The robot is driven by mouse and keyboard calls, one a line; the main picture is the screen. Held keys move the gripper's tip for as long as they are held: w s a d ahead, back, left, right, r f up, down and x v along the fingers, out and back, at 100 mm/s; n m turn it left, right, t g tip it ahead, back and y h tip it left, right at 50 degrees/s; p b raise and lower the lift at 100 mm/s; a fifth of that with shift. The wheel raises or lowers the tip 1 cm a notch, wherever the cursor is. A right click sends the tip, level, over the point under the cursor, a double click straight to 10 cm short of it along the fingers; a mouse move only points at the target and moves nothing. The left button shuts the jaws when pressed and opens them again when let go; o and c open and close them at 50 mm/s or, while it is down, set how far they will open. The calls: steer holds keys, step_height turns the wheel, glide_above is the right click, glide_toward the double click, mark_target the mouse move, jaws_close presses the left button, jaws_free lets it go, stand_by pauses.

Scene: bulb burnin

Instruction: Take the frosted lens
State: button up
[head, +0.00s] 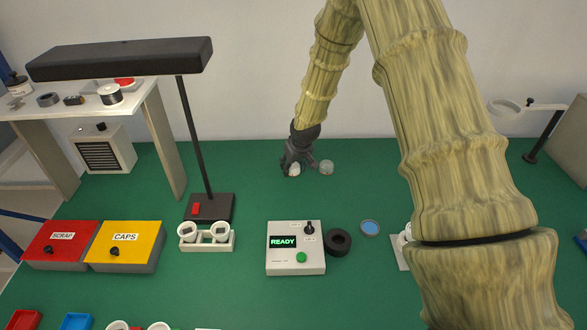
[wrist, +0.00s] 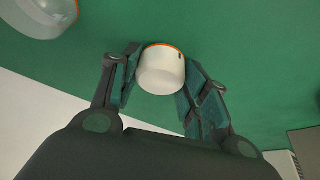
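A white, opaque-looking lens (wrist: 161,72) with an orange rim is between my gripper's two fingers in the wrist view; I take it to be the frosted lens. In the head view it is a small white shape (head: 294,169) at my gripper (head: 297,164), low over the back of the green table. The fingers of my gripper (wrist: 163,75) flank the lens closely on both sides. I cannot tell whether both pads touch it, or whether it rests on the table. A clearer lens (head: 326,167) with an orange rim stands just right; it also shows in the wrist view (wrist: 45,18).
The green table (head: 250,180) is clear around the lenses. Nearer are a control box reading READY (head: 296,262), a black ring (head: 338,242), a blue disc (head: 370,228) and a white two-cup holder (head: 207,246). A lamp (head: 120,58) stands left, a wall (head: 250,70) behind.

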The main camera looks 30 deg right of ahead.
mark_target(293, 166)
steer(key=shift+r, duration=0.1)
stand_by(0.3)
steer(key=shift+r+b, duration=0.65)
steer(key=shift+r, duration=1)
steer(key=s+a+b, duration=0.1)
steer(key=s, duration=0.4)
steer(key=s+a+r+b, duration=0.1)
steer(key=s+a, duration=0.1)
steer(key=s, duration=0.3)
steer(key=s+a+b, duration=0.1)
steer(key=s+a, duration=0.1)
steer(key=s, duration=0.2)
steer(key=shift+s+a+r, duration=0.1)
steer(key=shift+s+r, duration=0.15)
steer(key=shift+s, duration=0.15)
steer(key=shift+s+r, duration=0.2)
steer(key=shift+r, duration=0.1)
steer(key=shift+r+p, duration=1.95)
steer(key=shift+r, duration=0.05)
